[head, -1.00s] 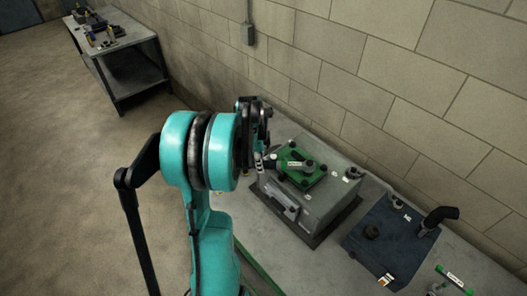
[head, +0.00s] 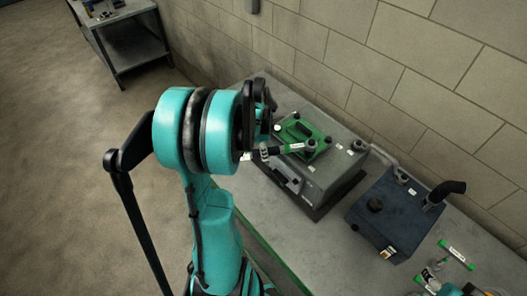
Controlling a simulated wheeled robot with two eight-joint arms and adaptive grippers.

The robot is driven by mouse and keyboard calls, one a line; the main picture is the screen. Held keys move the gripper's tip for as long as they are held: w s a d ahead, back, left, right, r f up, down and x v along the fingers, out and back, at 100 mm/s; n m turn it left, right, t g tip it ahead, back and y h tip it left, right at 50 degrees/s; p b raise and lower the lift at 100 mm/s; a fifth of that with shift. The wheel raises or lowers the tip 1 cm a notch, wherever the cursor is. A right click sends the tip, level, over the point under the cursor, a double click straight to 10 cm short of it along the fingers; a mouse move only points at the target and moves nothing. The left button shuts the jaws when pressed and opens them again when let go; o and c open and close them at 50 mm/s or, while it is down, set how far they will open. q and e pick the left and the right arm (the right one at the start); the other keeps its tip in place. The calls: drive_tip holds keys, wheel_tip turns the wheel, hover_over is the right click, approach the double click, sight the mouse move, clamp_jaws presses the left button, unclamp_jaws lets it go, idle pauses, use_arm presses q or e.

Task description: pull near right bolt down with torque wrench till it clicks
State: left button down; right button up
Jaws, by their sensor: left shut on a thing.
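The torque wrench (head: 290,149) shows as a dark bar with a green band and a pale label. It lies across the near side of the green cover (head: 291,128) on the grey engine block (head: 328,173). Its round head (head: 311,146) is at the cover's near right corner and hides the bolt there, so I cannot tell how well it is seated. My left gripper (head: 262,135) is at the wrench's left end, shut on it, mostly hidden behind my teal wrist.
A dark blue box (head: 386,215) with a black elbow pipe (head: 445,191) stands right of the block. A block wall rises behind. Another table (head: 130,45) stands far left.

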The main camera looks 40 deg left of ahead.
use_arm(q)
drive_tip(key=shift+s, duration=0.1)
drive_tip(key=shift+f, duration=0.1)
drive_tip(key=shift+f+b, duration=0.9)
drive_tip(key=shift+b, duration=0.05)
drive_tip(key=shift+r, duration=0.1)
drive_tip(key=shift+a, duration=0.1)
drive_tip(key=shift+w+a, duration=0.25)
drive_tip(key=shift+w, duration=0.05)
drive_tip(key=shift+w+a, duration=0.1)
drive_tip(key=shift+w+a, duration=0.2)
drive_tip(key=shift+a, duration=0.1)
drive_tip(key=shift+w+a+b, duration=0.1)
drive_tip(key=shift+b, duration=0.2)
